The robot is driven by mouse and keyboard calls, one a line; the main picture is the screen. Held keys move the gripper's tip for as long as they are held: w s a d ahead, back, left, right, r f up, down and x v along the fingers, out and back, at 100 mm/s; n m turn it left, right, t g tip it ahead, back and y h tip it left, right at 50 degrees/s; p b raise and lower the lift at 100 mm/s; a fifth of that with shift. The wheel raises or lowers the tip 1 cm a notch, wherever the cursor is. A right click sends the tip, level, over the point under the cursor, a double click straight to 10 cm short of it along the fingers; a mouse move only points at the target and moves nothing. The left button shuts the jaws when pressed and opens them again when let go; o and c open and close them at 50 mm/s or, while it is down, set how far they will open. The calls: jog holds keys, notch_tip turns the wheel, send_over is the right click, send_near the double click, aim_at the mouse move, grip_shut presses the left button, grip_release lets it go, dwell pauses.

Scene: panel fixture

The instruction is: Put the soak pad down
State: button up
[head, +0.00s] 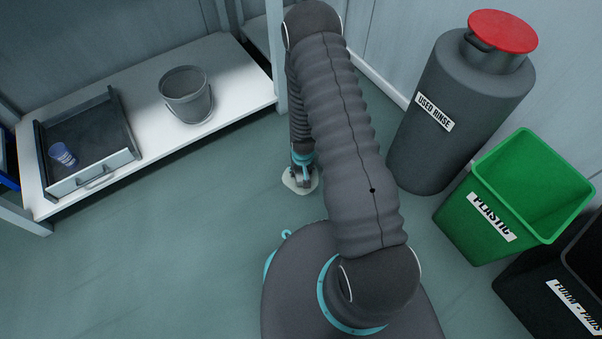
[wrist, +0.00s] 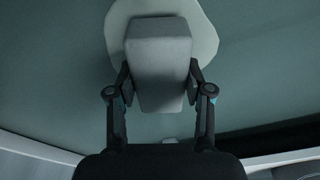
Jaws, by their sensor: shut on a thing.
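The soak pad, a light grey block (wrist: 160,65), sits between the two fingers of my gripper (wrist: 160,88) in the wrist view. My gripper is shut on it. Behind the pad lies a pale, irregular flat patch (wrist: 205,40) on the floor. In the head view, my gripper (head: 302,178) is low over the floor, and the pale patch (head: 290,184) shows around its tip. The pad covers the middle of the patch in the wrist view. I cannot tell whether the pad touches it.
A white shelf (head: 235,75) at left holds a grey bucket (head: 186,97) and a dark tray (head: 85,130) with a blue cup (head: 62,154). At right stand a USED RINSE can (head: 450,120), a green PLASTIC bin (head: 480,225) and a black bin (head: 530,290). Floor at lower left is clear.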

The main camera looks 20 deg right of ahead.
jog(key=shift+f, duration=1.05)
jog(key=shift+f, duration=0.2)
jog(key=o, duration=0.9)
jog(key=shift+o, duration=0.2)
